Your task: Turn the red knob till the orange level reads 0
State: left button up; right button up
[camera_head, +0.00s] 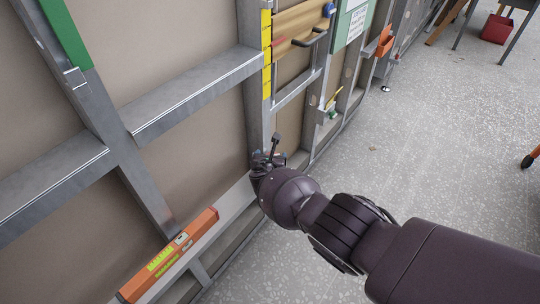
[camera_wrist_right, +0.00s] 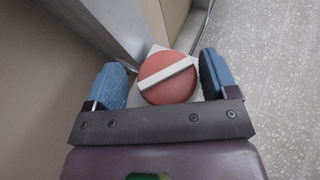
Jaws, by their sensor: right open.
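The red knob (camera_wrist_right: 174,90) shows in the right wrist view as a round disc with a white bar across it, on a pale square plate. The bar is tilted, its right end higher. My right gripper (camera_wrist_right: 162,64) is open, its blue fingers on either side of the knob. I cannot tell whether they touch it. In the head view my right gripper (camera_head: 268,158) is low at the metal frame and hides the knob. The orange level (camera_head: 170,256) lies along a pale rail at lower left, with yellow-green windows; I cannot read its value. My left gripper is not in view.
Metal studs and crossbars (camera_head: 195,90) frame the wall on the left. A yellow strip (camera_head: 266,60), wooden board (camera_head: 300,22) and orange holder (camera_head: 384,40) are on the frame further back. The speckled floor (camera_head: 440,130) at right is clear near my arm.

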jog(key=shift+s+d+f, duration=0.2)
jog(key=shift+d+f, duration=0.25)
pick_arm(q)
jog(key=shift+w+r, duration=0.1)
pick_arm(e)
jog(key=shift+w+r, duration=0.2)
jog(key=shift+r, duration=0.2)
